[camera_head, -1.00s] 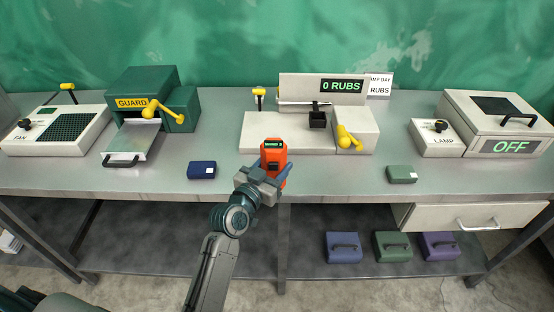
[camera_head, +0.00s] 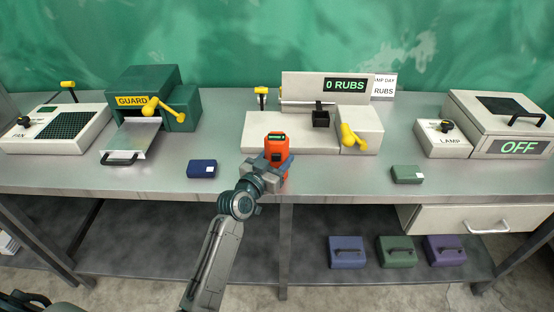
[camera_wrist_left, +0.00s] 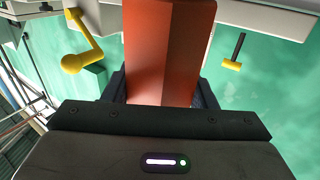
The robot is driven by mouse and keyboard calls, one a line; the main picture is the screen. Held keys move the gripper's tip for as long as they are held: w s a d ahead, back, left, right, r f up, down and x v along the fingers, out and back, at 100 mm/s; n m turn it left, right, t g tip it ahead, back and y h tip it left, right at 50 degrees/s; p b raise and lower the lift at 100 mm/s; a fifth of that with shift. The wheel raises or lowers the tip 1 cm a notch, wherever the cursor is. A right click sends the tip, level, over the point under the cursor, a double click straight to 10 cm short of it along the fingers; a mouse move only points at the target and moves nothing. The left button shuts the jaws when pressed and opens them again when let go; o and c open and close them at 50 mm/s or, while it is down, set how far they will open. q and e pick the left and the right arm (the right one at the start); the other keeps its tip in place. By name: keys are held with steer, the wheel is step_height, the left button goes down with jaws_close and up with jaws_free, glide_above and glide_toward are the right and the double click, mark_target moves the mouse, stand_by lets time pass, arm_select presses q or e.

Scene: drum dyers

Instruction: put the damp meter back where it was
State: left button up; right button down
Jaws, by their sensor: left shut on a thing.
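The damp meter is an orange block (camera_head: 277,147) with a small dark display near its top. It stands upright near the front edge of the bench, in front of the rub machine. My left gripper (camera_head: 272,172) is shut on it from the front. In the left wrist view the orange meter (camera_wrist_left: 168,50) fills the middle, between the two dark fingers. Its underside is hidden by my gripper, so I cannot tell whether it touches the bench top. My right gripper is not in view.
The rub machine (camera_head: 262,132) reads 0 RUBS. A blue block (camera_head: 202,169) lies left, a green block (camera_head: 407,175) right. A green GUARD box (camera_head: 142,82) and FAN unit (camera_head: 30,143) stand left, a LAMP unit (camera_head: 440,145) right.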

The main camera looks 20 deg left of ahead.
arm_select(q)
steer(key=shift+f, duration=0.1)
steer(key=o, duration=1.3)
steer(key=shift+c, duration=0.2)
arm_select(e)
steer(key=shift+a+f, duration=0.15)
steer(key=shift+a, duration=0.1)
arm_select(q)
steer(key=shift+s, duration=0.3)
steer(key=b+v, duration=0.2)
steer(key=v, duration=0.9)
steer(key=shift+s, duration=0.25)
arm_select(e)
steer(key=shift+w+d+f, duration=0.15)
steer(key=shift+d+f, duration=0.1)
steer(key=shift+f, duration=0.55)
